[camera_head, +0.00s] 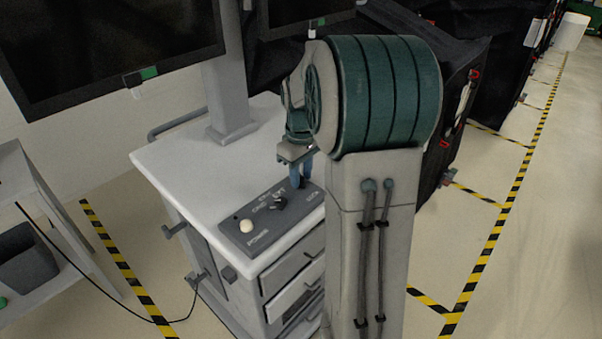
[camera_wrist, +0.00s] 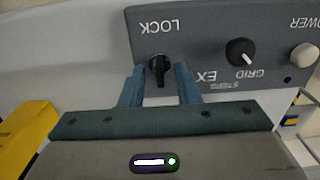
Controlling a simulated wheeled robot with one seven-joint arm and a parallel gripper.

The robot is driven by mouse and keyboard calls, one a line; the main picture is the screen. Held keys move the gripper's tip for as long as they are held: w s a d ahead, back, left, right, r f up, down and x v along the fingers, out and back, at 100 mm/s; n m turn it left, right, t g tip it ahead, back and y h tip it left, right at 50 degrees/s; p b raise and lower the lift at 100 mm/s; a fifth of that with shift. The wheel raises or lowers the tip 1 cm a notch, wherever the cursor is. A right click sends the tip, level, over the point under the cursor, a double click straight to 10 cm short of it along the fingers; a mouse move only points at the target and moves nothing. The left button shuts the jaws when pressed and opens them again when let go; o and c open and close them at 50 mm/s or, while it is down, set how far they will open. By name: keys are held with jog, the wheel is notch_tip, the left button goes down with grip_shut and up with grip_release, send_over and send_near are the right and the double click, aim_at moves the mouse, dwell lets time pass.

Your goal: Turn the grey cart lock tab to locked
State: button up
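The lock tab (camera_wrist: 158,68) is a small dark knob on the grey control panel (camera_wrist: 205,25), under the word LOCK, which reads upside down in the wrist view. Its grip stands about upright in that picture. My gripper (camera_wrist: 158,80) is open, with one blue finger on each side of the tab. I cannot tell whether either finger touches it. In the head view my gripper (camera_head: 300,180) points down at the right end of the panel (camera_head: 245,240) on the white cart top (camera_head: 190,150). The tab is hidden there behind my fingers.
A black selector knob (camera_wrist: 240,52) and a pale round power button (camera_wrist: 304,55) sit on the same panel. A monitor (camera_head: 110,50) rises behind the cart. Black covered carts (camera_head: 500,60) stand at the right. Striped floor tape (camera_head: 490,250) borders open floor.

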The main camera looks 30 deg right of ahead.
jog(key=shift+f, duration=0.1)
grip_shut()
jog(key=shift+m, duration=0.3)
jog(key=m, duration=1.1)
jog(key=shift+m+p, duration=0.3)
jog(key=m, duration=0.5)
jog(key=shift+m+p, duration=0.3)
jog(key=shift+p, duration=0.1)
